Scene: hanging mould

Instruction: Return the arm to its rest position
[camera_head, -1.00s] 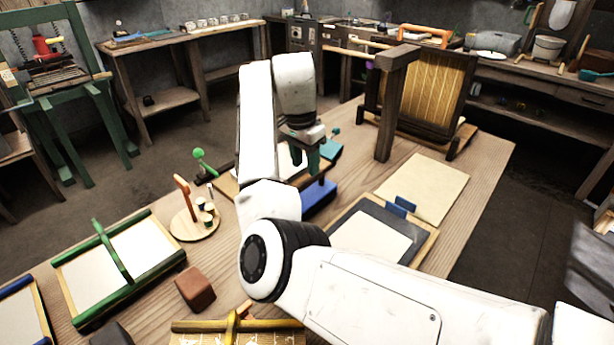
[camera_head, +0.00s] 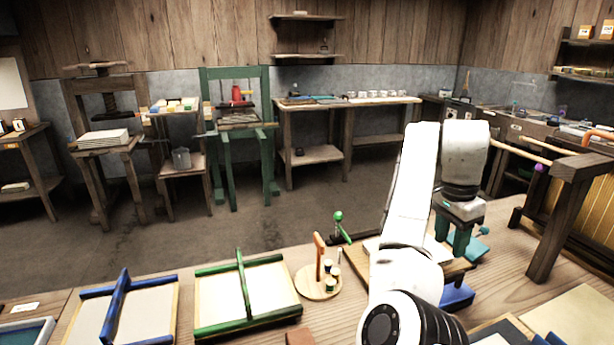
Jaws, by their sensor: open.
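My gripper (camera_head: 459,243) hangs from my white arm at the right of the view, over the workbench (camera_head: 335,263). Its dark green fingers point down and stand apart, with nothing seen between them. Just below and behind it are a wooden board with white paper (camera_head: 432,252) and a teal piece (camera_head: 484,232). A blue block (camera_head: 457,296) lies below the fingers. My arm is bent, with its elbow low at the bottom of the view, and it hides part of the board.
A round wooden stand (camera_head: 316,285) with small jars is left of my arm. A green-framed screen (camera_head: 246,297) and a blue-framed screen (camera_head: 137,312) lie farther left. A wooden post (camera_head: 560,225) with a hanging mould rises at right. Open floor lies beyond the bench.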

